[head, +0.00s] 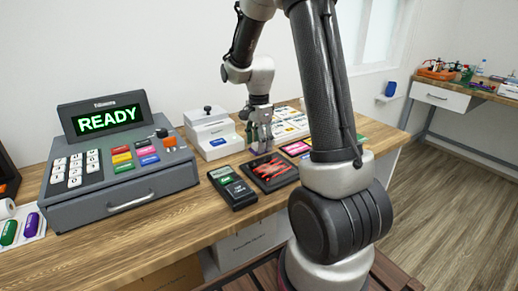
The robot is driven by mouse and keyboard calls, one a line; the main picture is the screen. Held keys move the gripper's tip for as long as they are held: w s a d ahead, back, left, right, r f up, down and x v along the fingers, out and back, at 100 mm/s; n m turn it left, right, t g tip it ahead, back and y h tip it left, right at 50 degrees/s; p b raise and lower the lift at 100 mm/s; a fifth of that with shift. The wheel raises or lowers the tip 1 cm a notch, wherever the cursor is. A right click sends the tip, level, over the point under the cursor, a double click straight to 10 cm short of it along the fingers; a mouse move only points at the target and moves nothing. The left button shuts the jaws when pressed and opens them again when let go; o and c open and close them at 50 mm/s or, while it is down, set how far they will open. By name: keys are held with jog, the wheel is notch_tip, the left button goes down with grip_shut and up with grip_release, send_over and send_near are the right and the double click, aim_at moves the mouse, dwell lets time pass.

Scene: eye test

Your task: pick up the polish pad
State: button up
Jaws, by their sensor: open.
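My gripper (262,143) points down over the wooden counter (178,212), just behind a black tray (286,181) with red items in it. It is open; the gap between its fingers is small in the head view, and I see nothing clearly held. A small purple patch shows beside the fingers, partly hidden by them. I cannot tell for sure which thing is the polish pad. Small flat coloured pieces, one of them pink (295,148), lie to the right of the gripper, partly hidden by my arm.
A grey cash register (122,185) reading READY stands left. A black card terminal (233,188) lies in front of the gripper, and a white box (211,133) with a black knob stands left of it. White card rack (290,121) behind. A second table (440,97) stands far right.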

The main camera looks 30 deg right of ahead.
jog(key=shift+f, duration=0.6)
jog(key=c, duration=0.6)
notch_tip(320, 180, up, 10)
jog(key=shift+r, duration=0.1)
